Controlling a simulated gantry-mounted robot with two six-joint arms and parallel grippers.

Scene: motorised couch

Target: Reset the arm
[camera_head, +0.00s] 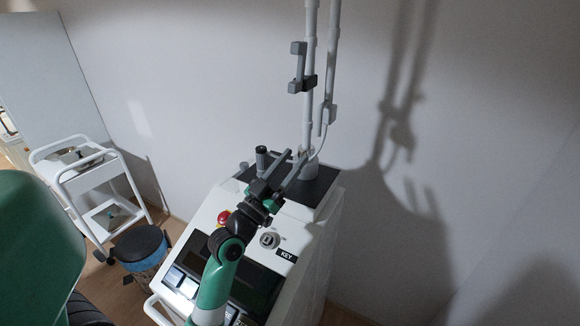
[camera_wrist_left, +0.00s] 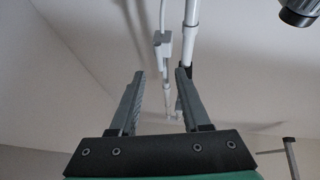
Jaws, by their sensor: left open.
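My left gripper (camera_head: 290,161) is open above the top of a white control console (camera_head: 325,232). Its green and black arm rises from the lower middle of the head view. The fingers point toward the foot of a white vertical pole (camera_head: 309,110). In the left wrist view the gripper (camera_wrist_left: 158,95) shows two grey fingers spread apart with nothing between them. The pole (camera_wrist_left: 193,35) stands beyond the fingers there. I cannot tell whether a finger touches it. My right gripper does not show.
The console carries a red button (camera_head: 223,217), a key switch (camera_head: 269,240) and a dark upright knob (camera_head: 262,158). A grey bracket (camera_head: 301,70) sits on the pole, with a cabled handset (camera_head: 328,113) beside it. A white trolley (camera_head: 92,183) and a round bin (camera_head: 140,249) stand left.

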